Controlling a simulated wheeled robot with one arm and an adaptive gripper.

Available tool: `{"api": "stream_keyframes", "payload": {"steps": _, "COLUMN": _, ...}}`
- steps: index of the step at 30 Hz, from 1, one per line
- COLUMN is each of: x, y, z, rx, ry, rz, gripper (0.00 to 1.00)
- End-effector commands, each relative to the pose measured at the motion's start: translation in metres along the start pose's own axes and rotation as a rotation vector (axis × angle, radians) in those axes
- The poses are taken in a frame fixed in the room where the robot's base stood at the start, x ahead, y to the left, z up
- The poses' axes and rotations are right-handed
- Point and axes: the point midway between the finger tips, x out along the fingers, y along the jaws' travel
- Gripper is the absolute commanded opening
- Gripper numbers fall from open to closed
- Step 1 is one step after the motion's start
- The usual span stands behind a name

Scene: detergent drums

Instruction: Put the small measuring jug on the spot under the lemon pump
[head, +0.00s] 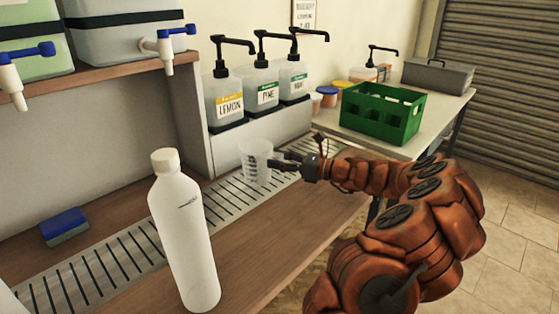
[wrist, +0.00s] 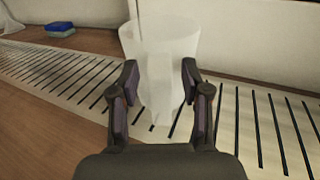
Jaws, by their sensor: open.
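The small measuring jug (head: 256,162) is clear plastic with dark markings and stands upright on the slotted drain strip. In the picture it is below the nozzle of the lemon pump (head: 228,103), a clear bottle with a yellow label and black pump head on the ledge behind. I cannot tell if it is exactly under that nozzle. My gripper (head: 286,163) is beside the jug on its right. In the wrist view, the open fingers of my gripper (wrist: 160,78) are on either side of the jug (wrist: 158,45). Finger contact is unclear.
A tall white bottle (head: 184,235) stands in front, left of the jug. Two more pumps, pine (head: 264,90) and another (head: 292,80), stand right of lemon. A blue sponge (head: 63,225) lies at left. A green crate (head: 383,115) is on the right table. The drain strip (head: 100,265) is mostly clear.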

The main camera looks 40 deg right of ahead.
Motion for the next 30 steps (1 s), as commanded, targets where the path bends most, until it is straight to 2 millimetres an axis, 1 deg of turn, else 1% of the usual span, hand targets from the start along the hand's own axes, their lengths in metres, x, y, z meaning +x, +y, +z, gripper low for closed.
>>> {"api": "stream_keyframes", "payload": {"steps": 3, "x": -0.002, "y": 0.0, "z": 0.003, "rx": 0.0, "ry": 0.0, "rz": -0.001, "gripper": 0.47}}
{"api": "stream_keyframes", "payload": {"steps": 5, "x": -0.008, "y": -0.001, "z": 0.004, "rx": 0.0, "ry": -0.001, "rz": -0.002, "gripper": 0.47}}
{"api": "stream_keyframes", "payload": {"steps": 8, "x": -0.023, "y": -0.001, "z": 0.004, "rx": 0.0, "ry": -0.001, "rz": -0.002, "gripper": 0.47}}
{"api": "stream_keyframes", "payload": {"steps": 18, "x": -0.088, "y": -0.001, "z": 0.004, "rx": 0.0, "ry": 0.001, "rz": -0.005, "gripper": 0.47}}
{"api": "stream_keyframes", "payload": {"steps": 21, "x": -0.102, "y": -0.001, "z": 0.004, "rx": -0.001, "ry": 0.0, "rz": -0.004, "gripper": 0.47}}
{"api": "stream_keyframes", "payload": {"steps": 25, "x": -0.115, "y": -0.001, "z": 0.004, "rx": -0.002, "ry": 0.0, "rz": -0.002, "gripper": 0.47}}
{"api": "stream_keyframes", "payload": {"steps": 30, "x": -0.12, "y": 0.0, "z": 0.003, "rx": -0.001, "ry": 0.0, "rz": -0.001, "gripper": 0.47}}
